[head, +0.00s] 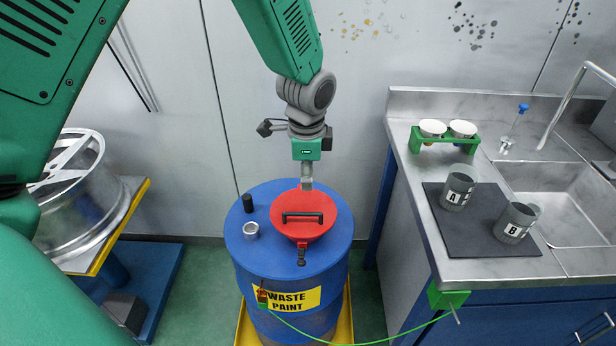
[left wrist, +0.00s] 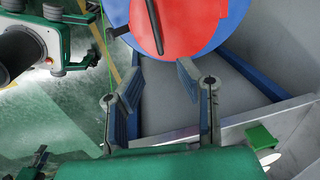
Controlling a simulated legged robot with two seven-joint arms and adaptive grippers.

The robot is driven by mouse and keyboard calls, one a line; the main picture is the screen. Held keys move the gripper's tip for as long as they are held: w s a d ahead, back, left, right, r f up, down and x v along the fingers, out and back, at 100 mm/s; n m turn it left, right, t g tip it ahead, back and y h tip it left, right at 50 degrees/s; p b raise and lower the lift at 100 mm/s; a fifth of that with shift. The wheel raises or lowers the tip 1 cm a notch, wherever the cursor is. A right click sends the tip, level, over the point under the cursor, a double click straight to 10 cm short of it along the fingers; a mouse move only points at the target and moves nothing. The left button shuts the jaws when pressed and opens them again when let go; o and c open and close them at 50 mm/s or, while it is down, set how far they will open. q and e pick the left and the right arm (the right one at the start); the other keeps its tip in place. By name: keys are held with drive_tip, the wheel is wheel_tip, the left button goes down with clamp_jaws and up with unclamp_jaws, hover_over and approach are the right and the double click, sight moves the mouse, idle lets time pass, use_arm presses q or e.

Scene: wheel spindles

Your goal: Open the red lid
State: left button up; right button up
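The red lid (head: 318,222) with a black bar handle (head: 302,216) sits on top of the blue waste-paint drum (head: 262,272). It looks closed, with a small latch (head: 301,256) at its front. My left gripper (head: 306,184) points down at the lid's back edge in the head view; whether it touches is unclear. In the left wrist view my left gripper (left wrist: 165,78) has its fingers apart with nothing between them. The red lid (left wrist: 185,25) and its handle (left wrist: 153,25) lie beyond the fingertips there.
A black cap (head: 248,203) and a metal opening (head: 252,230) are on the drum top. A sink counter (head: 420,225) on the right holds cups A (head: 457,188) and B (head: 515,222). A wheel rim (head: 72,195) stands at left. A green cable (head: 385,341) runs from drum to counter.

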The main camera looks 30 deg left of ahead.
use_arm(q)
drive_tip(key=s+d+f+n+b, duration=0.1)
drive_tip(key=s+f+n, duration=0.2)
drive_tip(key=s+f, duration=0.4)
drive_tip(key=s+d+f+n+b, duration=0.1)
drive_tip(key=s+f+n+b, duration=0.1)
drive_tip(key=s+f, duration=0.6)
wheel_tip(320, 180, down, 5)
drive_tip(key=shift+s+r+n+g+h, duration=0.1)
drive_tip(key=shift+s+n+g+h, duration=0.05)
drive_tip(key=shift+n+g+h, duration=0.25)
drive_tip(key=s+f+n, duration=0.1)
drive_tip(key=s+f, duration=0.1)
drive_tip(key=s, duration=0.2)
drive_tip(key=s+f+n+b, duration=0.1)
drive_tip(key=s+f+n, duration=0.1)
drive_tip(key=s, duration=0.2)
drive_tip(key=s+f+n, duration=0.1)
drive_tip(key=s+f, duration=0.1)
drive_tip(key=s, duration=0.3)
drive_tip(key=shift+n+b, duration=0.4)
drive_tip(key=c, duration=0.3)
drive_tip(key=shift+s, duration=0.4)
clamp_jaws()
drive_tip(key=shift+n, duration=0.3)
